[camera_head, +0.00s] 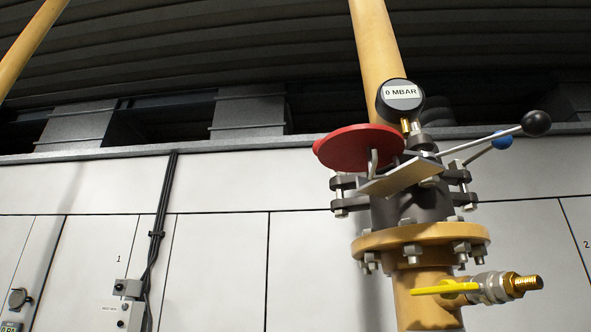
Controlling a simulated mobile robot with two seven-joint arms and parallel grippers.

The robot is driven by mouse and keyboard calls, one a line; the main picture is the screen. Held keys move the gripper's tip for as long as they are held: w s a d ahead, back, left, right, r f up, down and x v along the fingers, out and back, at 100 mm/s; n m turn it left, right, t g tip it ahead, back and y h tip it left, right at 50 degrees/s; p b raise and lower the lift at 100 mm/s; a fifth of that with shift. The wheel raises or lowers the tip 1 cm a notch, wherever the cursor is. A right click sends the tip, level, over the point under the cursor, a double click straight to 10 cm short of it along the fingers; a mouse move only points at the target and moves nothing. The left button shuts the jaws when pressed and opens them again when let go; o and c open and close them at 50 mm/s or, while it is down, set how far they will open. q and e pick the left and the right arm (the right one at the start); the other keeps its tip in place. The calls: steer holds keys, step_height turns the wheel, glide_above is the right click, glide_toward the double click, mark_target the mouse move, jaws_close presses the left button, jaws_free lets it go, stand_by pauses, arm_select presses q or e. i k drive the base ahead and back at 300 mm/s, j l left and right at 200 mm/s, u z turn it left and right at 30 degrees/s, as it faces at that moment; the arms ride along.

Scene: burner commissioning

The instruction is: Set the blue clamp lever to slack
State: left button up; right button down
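The blue clamp lever shows as a blue ball knob (502,140) on a thin metal rod at the right of the valve assembly. The rod runs down and left to the clamp hardware beside the dark body. A longer lever with a black ball knob (536,123) lies just above it, and its rod passes partly in front of the blue knob. Both levers point right and slightly up. Neither of my grippers shows in the head view.
A red disc (357,148), a "0 MBAR" gauge (401,95) and a tan plate (402,177) crowd the valve top. Below are a yellow flange (420,238) and a yellow-handled valve (446,287). White panels stand behind. The space right of the knobs looks clear.

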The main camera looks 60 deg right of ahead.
mark_target(504, 143)
steer(key=j+z, duration=0.1)
steer(key=z, duration=1.25)
